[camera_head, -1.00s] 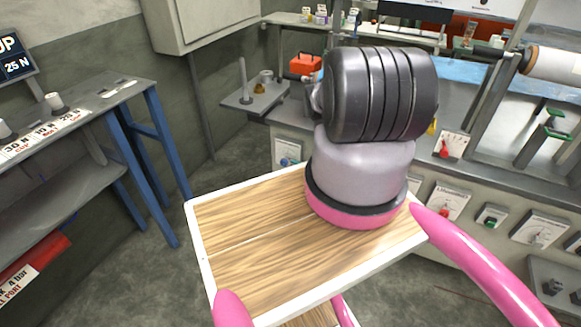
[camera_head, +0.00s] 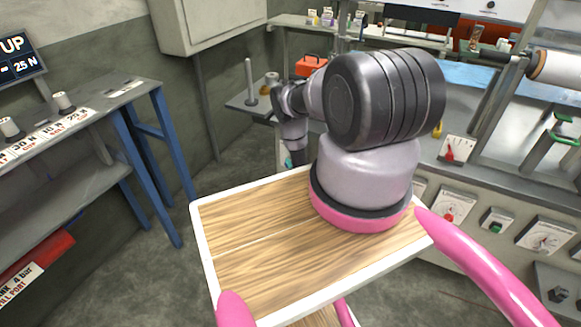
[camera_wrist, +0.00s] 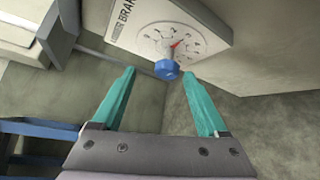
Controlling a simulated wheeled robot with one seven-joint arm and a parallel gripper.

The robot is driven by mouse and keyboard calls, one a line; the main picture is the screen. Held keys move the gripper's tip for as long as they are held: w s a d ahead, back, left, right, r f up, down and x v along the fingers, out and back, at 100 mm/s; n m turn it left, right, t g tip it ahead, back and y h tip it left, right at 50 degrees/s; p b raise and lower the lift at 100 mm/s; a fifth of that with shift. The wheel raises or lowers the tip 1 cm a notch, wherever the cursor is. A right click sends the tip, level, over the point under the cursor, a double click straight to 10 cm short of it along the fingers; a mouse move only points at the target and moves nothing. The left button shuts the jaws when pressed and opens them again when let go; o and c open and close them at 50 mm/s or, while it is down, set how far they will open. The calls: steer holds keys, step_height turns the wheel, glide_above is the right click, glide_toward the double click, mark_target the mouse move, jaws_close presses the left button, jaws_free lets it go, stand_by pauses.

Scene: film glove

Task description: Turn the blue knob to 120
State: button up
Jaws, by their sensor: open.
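The numbers on the scale are too small to read. My gripper (camera_wrist: 165,72) has two teal fingers spread wide apart, with nothing between them. The knob appears in the gap between the fingertips, beyond them, and no contact shows. In the head view my arm reaches away toward the bench front, and the knob is hidden behind it.
A grey bench (camera_head: 470,115) with dials along its front stands beyond my arm. A small side shelf with a post (camera_head: 249,80) is to its left. A table with blue legs (camera_head: 165,130) stands at the left. Open floor lies between them.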

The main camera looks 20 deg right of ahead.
steer(key=s+a+m+g+h, duration=0.2)
steer(key=s+a+h, duration=0.1)
steer(key=a+h, duration=0.2)
steer(key=shift+g+h, duration=0.3)
steer(key=shift+g, duration=0.1)
steer(key=x, duration=1)
steer(key=shift+w+d, duration=0.15)
steer(key=shift+w, duration=0.15)
steer(key=shift+c, duration=0.3)
jaws_close()
steer(key=shift+s+d+f+m+t, duration=0.1)
steer(key=shift+m+t, duration=0.2)
